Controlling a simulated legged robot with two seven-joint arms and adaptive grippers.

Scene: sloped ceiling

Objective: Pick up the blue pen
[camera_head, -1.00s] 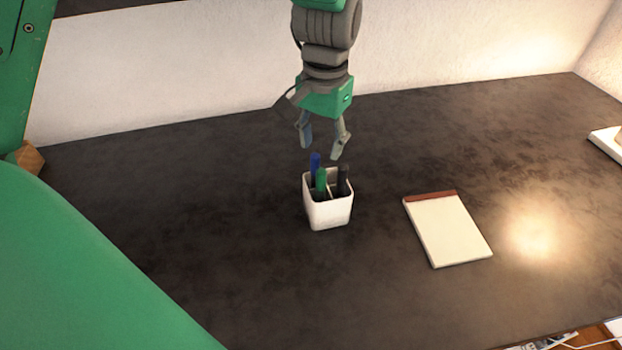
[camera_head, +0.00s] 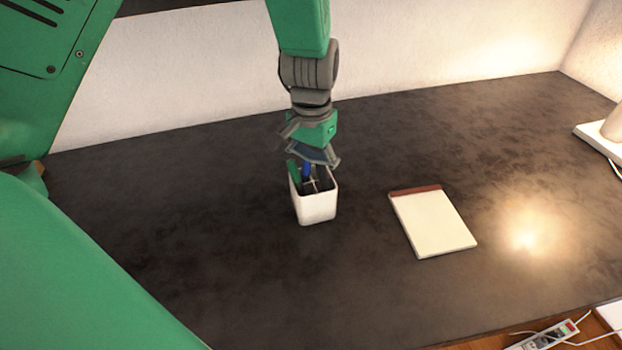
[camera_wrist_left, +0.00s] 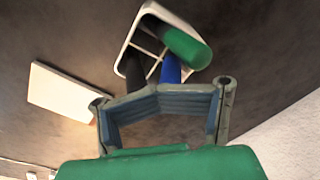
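The blue pen (camera_head: 306,170) stands in a white divided pen cup (camera_head: 316,208) on the dark table. In the left wrist view the blue pen (camera_wrist_left: 171,68) runs up to my left gripper's fingers, which hide its upper end. My left gripper (camera_head: 313,156) is right above the cup. In the left wrist view the fingers of my left gripper (camera_wrist_left: 158,98) are folded inward with their tips together. No pen shows in the gap inside the fingers. My right gripper is out of view.
A green pen (camera_wrist_left: 186,47) leans against the cup's edge beside the blue one, and a black pen (camera_wrist_left: 135,75) stands in another compartment. A white notepad (camera_head: 433,222) lies right of the cup. A white lamp base (camera_head: 601,138) stands at the far right. The table front is clear.

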